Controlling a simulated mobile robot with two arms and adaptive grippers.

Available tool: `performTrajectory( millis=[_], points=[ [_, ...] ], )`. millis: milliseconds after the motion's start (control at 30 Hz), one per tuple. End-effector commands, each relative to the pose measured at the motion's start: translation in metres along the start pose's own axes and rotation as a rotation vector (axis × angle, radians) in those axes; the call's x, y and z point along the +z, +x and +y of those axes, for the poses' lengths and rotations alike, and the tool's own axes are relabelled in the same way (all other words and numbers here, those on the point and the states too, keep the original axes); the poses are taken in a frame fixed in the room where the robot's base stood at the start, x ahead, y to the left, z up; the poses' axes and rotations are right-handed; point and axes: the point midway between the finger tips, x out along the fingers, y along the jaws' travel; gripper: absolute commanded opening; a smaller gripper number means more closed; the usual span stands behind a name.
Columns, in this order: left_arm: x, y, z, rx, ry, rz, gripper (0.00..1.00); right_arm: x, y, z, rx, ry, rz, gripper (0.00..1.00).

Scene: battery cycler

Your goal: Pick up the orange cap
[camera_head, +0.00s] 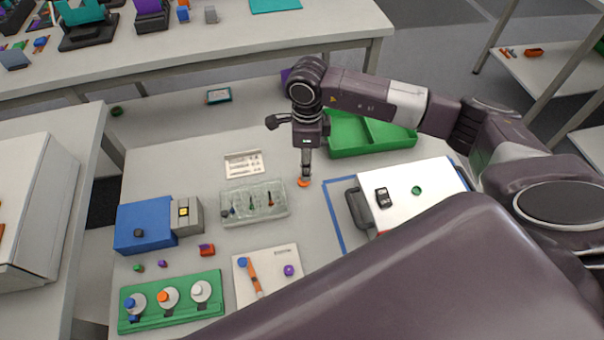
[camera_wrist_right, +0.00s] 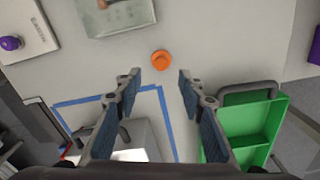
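The orange cap (camera_head: 304,183) lies on the table between the clear tray and the blue tape outline. In the right wrist view the round orange cap (camera_wrist_right: 161,61) sits just beyond my fingertips, roughly centred between them. My right gripper (camera_head: 306,173) points down just over the cap in the head view, and the gap between them is hard to judge there. In the wrist view my right gripper (camera_wrist_right: 159,82) is open, with nothing between its fingers. My left gripper is not in view.
A clear tray (camera_head: 239,213) with small items stands left of the cap. A green bin (camera_head: 344,133) is behind on the right. A white lidded case (camera_head: 440,181) stands right. A green rack (camera_head: 208,311) holds bottles at front left. Bare table surrounds the cap.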

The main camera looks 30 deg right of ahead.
Motion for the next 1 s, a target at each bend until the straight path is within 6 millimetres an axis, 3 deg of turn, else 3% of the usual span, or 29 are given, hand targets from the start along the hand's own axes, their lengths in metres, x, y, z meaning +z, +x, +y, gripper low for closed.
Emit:
performTrajectory(
  millis=[167,400,667,933,1000],
  points=[
    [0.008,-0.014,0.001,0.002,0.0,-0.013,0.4,0.004,0.021,0.001,0.004,0.0,0.002,0.36],
    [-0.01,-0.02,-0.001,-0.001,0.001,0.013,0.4,0.007,0.051,0.001,0.002,0.001,-0.001,0.36],
    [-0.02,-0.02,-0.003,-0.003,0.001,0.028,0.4,0.007,0.054,0.0,0.001,0.0,-0.001,0.36],
    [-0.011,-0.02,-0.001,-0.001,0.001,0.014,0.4,0.007,0.054,0.0,0.001,0.0,-0.002,0.07],
    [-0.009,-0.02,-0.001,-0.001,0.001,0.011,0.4,0.007,0.054,0.0,0.001,0.0,-0.002,0.06]
  ],
)
